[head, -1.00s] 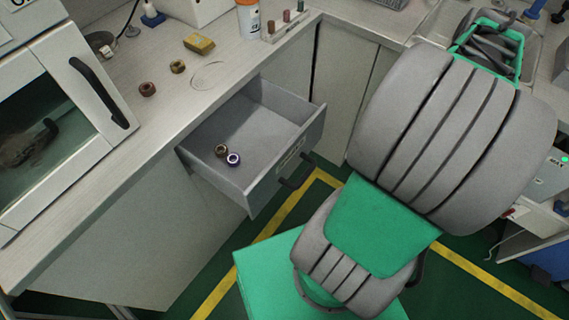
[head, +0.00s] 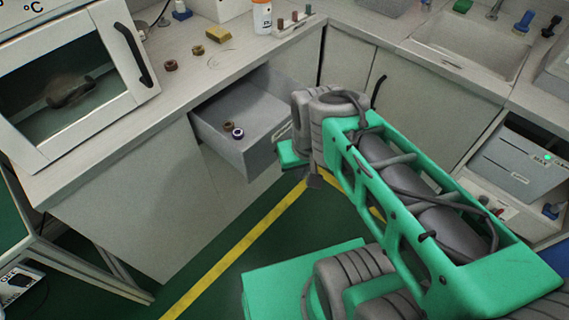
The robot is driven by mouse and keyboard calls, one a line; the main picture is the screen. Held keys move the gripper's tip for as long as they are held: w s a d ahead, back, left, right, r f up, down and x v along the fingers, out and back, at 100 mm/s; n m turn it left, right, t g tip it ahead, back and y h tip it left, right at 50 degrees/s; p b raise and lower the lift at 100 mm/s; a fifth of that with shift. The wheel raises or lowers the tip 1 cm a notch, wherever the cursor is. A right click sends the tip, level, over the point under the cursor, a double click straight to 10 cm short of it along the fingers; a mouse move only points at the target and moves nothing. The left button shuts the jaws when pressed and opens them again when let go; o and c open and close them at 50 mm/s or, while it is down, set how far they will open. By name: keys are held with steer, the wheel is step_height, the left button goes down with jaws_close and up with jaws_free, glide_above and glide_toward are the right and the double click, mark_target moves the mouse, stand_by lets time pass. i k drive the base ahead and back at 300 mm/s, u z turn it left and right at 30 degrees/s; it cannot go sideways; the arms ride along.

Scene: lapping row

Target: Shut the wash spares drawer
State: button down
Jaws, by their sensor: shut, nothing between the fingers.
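The wash spares drawer (head: 250,160) stands open under the left counter, its grey front facing right. A brown ring (head: 228,126) and a purple-and-white ring (head: 238,133) lie in it. My gripper (head: 291,154) is at the drawer's front, beside the label and over the place of the handle, which is hidden. My wrist covers the front's right end. The fingers are mostly hidden, but the gripper is shut and empty. I cannot tell whether it touches the front.
The counter (head: 110,130) above carries a white oven-like box (head: 70,75), brown rings, a yellow block (head: 218,35) and an orange-and-white bottle (head: 262,15). Closed cabinets (head: 345,60) and a sink (head: 470,45) stand to the right.

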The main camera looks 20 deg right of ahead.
mark_target(257, 103)
steer(key=k, duration=1.25)
steer(key=u, duration=0.6)
steer(key=i, duration=1.6)
steer(key=z, duration=0.2)
